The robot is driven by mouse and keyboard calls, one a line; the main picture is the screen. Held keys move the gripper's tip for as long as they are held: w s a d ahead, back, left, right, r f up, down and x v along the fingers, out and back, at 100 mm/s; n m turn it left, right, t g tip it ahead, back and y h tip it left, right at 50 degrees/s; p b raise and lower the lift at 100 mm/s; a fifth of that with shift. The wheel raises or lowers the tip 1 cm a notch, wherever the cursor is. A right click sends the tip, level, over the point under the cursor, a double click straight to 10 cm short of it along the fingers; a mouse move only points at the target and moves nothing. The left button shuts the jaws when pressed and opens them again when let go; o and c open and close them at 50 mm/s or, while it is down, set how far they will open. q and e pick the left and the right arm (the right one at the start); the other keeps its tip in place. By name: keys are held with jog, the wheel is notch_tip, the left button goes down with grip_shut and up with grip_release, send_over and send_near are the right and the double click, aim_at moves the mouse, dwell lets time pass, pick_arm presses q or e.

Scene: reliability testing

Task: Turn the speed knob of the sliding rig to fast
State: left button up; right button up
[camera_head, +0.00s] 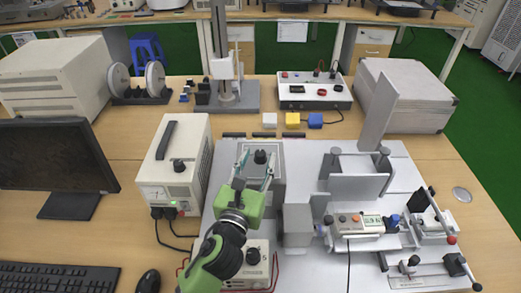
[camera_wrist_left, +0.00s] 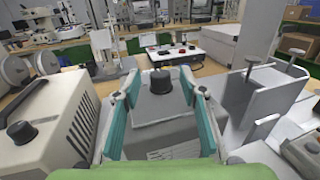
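A black knob (camera_head: 260,156) stands on top of a grey box (camera_head: 276,196), part of the bench rig. I cannot read any speed marking near it. My left gripper (camera_head: 258,160) is green with teal fingers and comes in from below. Its fingers are spread, one on each side of the black knob. In the left wrist view the knob (camera_wrist_left: 161,82) shows between the fingertips (camera_wrist_left: 160,78), with a gap on both sides. I cannot tell how far the fingertips are above the box. My right gripper is not in view.
A beige power unit (camera_head: 176,165) with its own black knob stands left of the gripper. Another knobbed box (camera_head: 254,262) sits close beside my left arm. Metal plates and clamps (camera_head: 360,188) stand to the right. A monitor (camera_head: 52,158) is at far left.

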aim_at(259, 157)
pick_arm(q)
jog(key=shift+w+d, duration=0.2)
jog(key=shift+w, duration=0.5)
jog(key=shift+x, duration=0.8)
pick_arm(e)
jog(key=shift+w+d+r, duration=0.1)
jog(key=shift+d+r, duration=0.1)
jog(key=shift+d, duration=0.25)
pick_arm(q)
grip_shut()
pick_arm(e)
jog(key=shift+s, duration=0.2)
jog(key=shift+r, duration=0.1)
